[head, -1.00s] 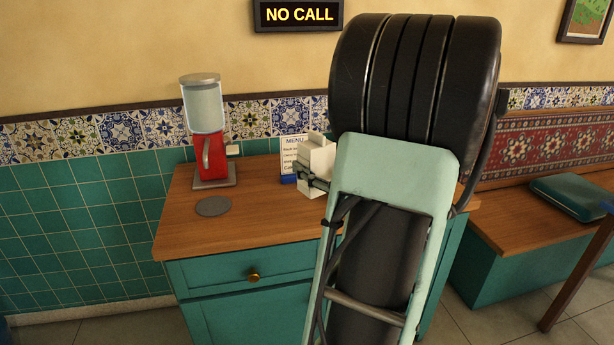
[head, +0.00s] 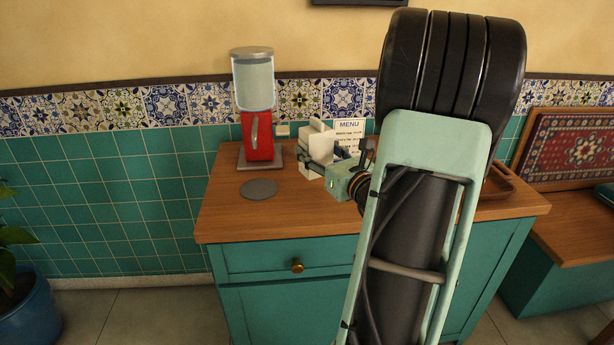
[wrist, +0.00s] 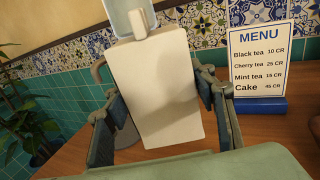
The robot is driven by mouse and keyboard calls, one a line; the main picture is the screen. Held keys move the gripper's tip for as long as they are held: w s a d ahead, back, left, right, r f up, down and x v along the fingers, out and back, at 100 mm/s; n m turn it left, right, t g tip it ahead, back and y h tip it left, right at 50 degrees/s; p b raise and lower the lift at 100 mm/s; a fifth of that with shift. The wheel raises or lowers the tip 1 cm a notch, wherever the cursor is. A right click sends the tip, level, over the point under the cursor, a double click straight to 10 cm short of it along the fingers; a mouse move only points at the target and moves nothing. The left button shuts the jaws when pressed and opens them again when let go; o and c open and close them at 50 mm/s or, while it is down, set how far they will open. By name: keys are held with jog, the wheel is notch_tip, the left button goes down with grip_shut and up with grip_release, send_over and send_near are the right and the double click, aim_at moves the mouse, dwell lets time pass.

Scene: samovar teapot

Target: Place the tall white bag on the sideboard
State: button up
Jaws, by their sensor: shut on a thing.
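The tall white bag (head: 315,150) is upright above the sideboard top, right of the red dispenser; its narrow top piece points up. I cannot tell whether its base touches the wood. In the wrist view the bag (wrist: 155,85) fills the middle, between my two fingers. My gripper (head: 336,163) is shut on the bag; it also shows in the wrist view (wrist: 160,100). The sideboard (head: 225,215) has a wooden top and teal front with a brass knob. My arm hides part of its right side.
A red dispenser (head: 258,140) with a clear top stands left of the bag. A grey round mat (head: 259,189) lies in front of it. A menu sign (head: 350,136) stands behind right. A brown tray (head: 498,184) is at the right. The front left of the top is clear.

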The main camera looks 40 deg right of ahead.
jog(key=w+f, duration=0.1)
jog(key=f, duration=0.1)
jog(key=w+a+f+b, duration=0.1)
jog(key=w+f, duration=0.1)
jog(key=shift+w+f+b, duration=0.2)
jog(key=shift+f+b, duration=0.35)
jog(key=shift+f, duration=1.05)
jog(key=shift+f, duration=0.15)
jog(key=o, duration=1.6)
jog(key=shift+f, duration=0.1)
jog(key=shift+r, duration=0.2)
jog(key=s, duration=0.4)
jog(key=s+a+p, duration=0.1)
jog(key=s, duration=0.3)
jog(key=s+a, duration=0.1)
jog(key=s, duration=0.3)
